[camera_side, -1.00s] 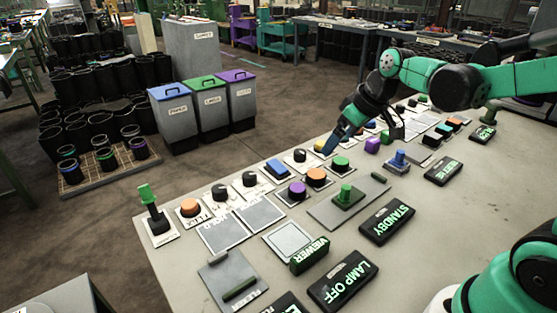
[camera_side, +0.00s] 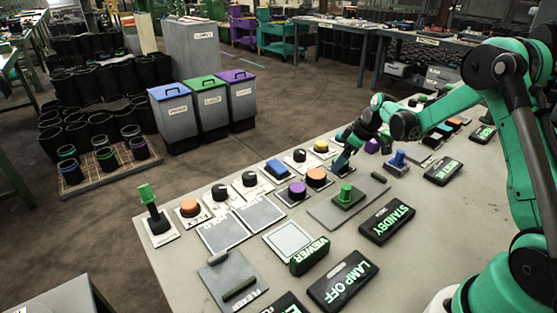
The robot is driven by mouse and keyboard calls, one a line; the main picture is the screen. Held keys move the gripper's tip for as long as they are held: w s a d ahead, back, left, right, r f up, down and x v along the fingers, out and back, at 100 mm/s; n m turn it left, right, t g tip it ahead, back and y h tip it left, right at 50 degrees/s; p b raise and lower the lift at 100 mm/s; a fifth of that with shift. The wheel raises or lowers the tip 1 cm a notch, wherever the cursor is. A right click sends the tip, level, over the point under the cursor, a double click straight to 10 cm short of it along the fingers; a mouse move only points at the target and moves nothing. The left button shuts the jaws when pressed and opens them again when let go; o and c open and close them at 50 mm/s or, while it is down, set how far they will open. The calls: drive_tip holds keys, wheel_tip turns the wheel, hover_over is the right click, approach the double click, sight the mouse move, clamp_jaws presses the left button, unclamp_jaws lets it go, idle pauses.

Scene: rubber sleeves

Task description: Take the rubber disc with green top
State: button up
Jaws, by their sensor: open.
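My gripper (camera_side: 339,166) points down at the console, right beside the orange-topped disc (camera_side: 317,177). Its jaws are open. It covers the spot where a green-topped disc showed a second ago, so that disc is hidden from this view. I cannot tell whether the fingers are around it or touching it.
A yellow-topped disc (camera_side: 321,146) and a purple-topped disc (camera_side: 297,190) are close by. The console (camera_side: 180,268) also carries several switches and label blocks, such as STANDBY (camera_side: 387,222).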

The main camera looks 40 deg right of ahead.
drive_tip(key=shift+w+f, duration=0.1)
drive_tip(key=shift+f, duration=0.25)
drive_tip(key=c, duration=1.3)
drive_tip(key=shift+c, duration=0.2)
